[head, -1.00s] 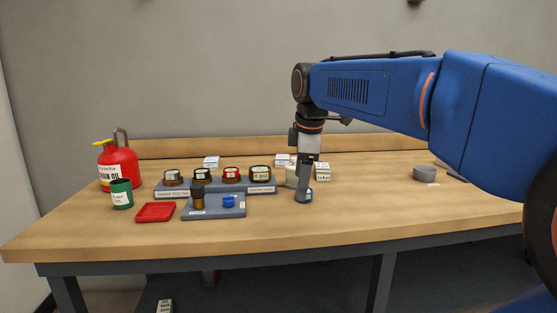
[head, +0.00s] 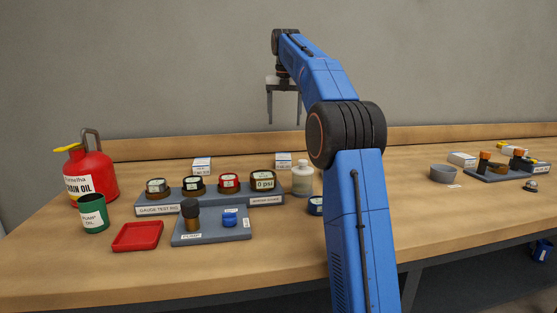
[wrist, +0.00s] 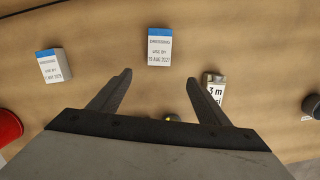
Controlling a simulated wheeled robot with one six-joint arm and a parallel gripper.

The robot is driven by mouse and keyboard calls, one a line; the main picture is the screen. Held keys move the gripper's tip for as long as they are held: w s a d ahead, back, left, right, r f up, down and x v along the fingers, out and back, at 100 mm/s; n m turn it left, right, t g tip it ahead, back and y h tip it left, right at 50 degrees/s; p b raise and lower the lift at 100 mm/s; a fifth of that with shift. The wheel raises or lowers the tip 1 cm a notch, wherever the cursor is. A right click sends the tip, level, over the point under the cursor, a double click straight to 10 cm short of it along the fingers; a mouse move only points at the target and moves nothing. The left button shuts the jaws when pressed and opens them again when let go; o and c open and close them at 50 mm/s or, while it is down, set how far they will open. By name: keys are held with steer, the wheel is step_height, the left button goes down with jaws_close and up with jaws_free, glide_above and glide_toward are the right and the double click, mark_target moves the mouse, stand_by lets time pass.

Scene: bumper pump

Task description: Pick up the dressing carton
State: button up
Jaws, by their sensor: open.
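Two white dressing cartons with blue ends lie at the back of the bench. One (head: 202,166) is behind the gauge rig and one (head: 283,160) is further right. In the wrist view, the left carton (wrist: 54,66) has a partly readable May date. The middle carton (wrist: 159,49) reads "USE BY" with what looks like 15 AUG 2027. My gripper (head: 284,114) is open and empty, high above the back of the bench. In the wrist view, the middle carton lies just beyond my open fingers (wrist: 158,92).
A gauge rig (head: 160,208), white bottle (head: 302,180), pump tray (head: 225,237), red tray (head: 137,237), green cup (head: 94,213) and red oil can (head: 90,177) stand in front and left.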

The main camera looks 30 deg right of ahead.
steer(key=w+d+n, duration=0.1)
steer(key=w, duration=0.1)
glide_above(283, 156)
steer(key=s, duration=0.1)
step_height(283, 156, down, 12)
steer(key=shift+a+r, duration=0.1)
steer(key=shift+w+d+f, duration=0.1)
steer(key=shift+w+f, duration=0.1)
steer(key=shift+f, duration=0.75)
steer(key=shift+w+d+f, duration=0.1)
steer(key=shift+w+f, duration=0.1)
steer(key=shift+f, duration=0.7)
steer(key=shift+w+f, duration=0.2)
steer(key=shift+f, duration=0.75)
steer(key=c, duration=1.2)
